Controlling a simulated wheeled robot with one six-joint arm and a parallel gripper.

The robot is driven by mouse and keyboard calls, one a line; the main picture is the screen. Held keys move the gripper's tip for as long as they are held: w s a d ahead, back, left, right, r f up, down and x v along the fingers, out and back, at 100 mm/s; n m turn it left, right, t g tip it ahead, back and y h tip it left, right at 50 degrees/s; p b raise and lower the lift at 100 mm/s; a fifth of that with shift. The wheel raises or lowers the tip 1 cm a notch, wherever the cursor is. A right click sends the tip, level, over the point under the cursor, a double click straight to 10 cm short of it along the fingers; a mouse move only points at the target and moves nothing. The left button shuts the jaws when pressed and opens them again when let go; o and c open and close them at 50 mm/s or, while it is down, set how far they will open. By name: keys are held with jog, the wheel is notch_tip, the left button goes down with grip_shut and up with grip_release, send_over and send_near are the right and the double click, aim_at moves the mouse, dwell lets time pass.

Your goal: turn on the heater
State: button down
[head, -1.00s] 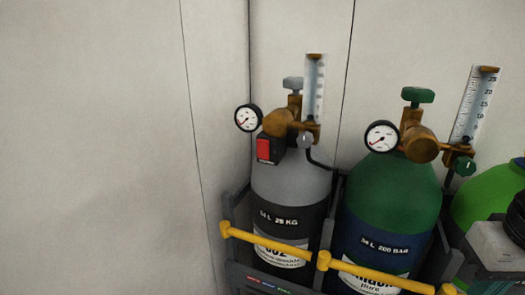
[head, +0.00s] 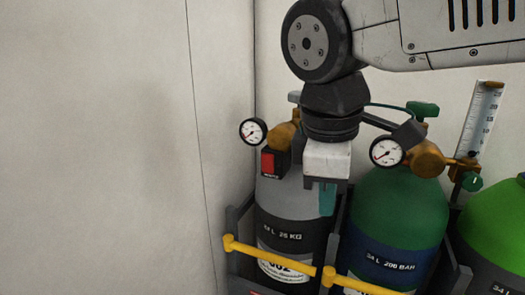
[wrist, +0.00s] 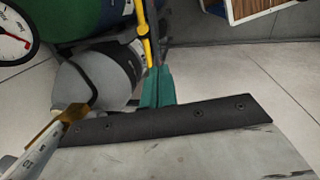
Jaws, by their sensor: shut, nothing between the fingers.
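The heater (head: 274,162) is a small black box with a red rocker switch, on the brass regulator of the grey CO2 cylinder (head: 283,200) in the head view. Whether the switch is on or off cannot be told. My gripper (head: 328,203) points down to the right of the heater, apart from it in the picture, in front of the cylinder's right side. Its teal fingers are shut and empty; they also show in the wrist view (wrist: 157,88). The heater cannot be made out in the wrist view. My arm hides the CO2 flow tube in the head view.
A green cylinder (head: 400,215) with a gauge (head: 387,152) and flow tube (head: 482,118) stands close on the right. A brighter green cylinder (head: 495,235) is farther right. Yellow bars (head: 270,255) cross the front. The left wall (head: 95,150) side is clear.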

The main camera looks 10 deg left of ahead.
aim_at(267, 164)
jog(key=w+a+r+n+t, duration=0.2)
jog(key=a+r+n, duration=0.9)
jog(key=n, duration=0.6)
jog(key=shift+a, duration=0.8)
jog(key=shift+w, duration=0.15)
jog(key=shift+w+d+f, duration=0.4)
jog(key=shift+w+f, duration=0.8)
jog(key=shift+f, duration=0.25)
jog(key=shift+w+d+f, duration=0.35)
jog(key=shift+w+f, duration=0.85)
jog(key=shift+f, duration=0.3)
jog(key=shift+w+d+f, duration=0.4)
jog(key=shift+w+f, duration=0.8)
jog(key=shift+f, duration=0.25)
jog(key=shift+a, duration=0.1)
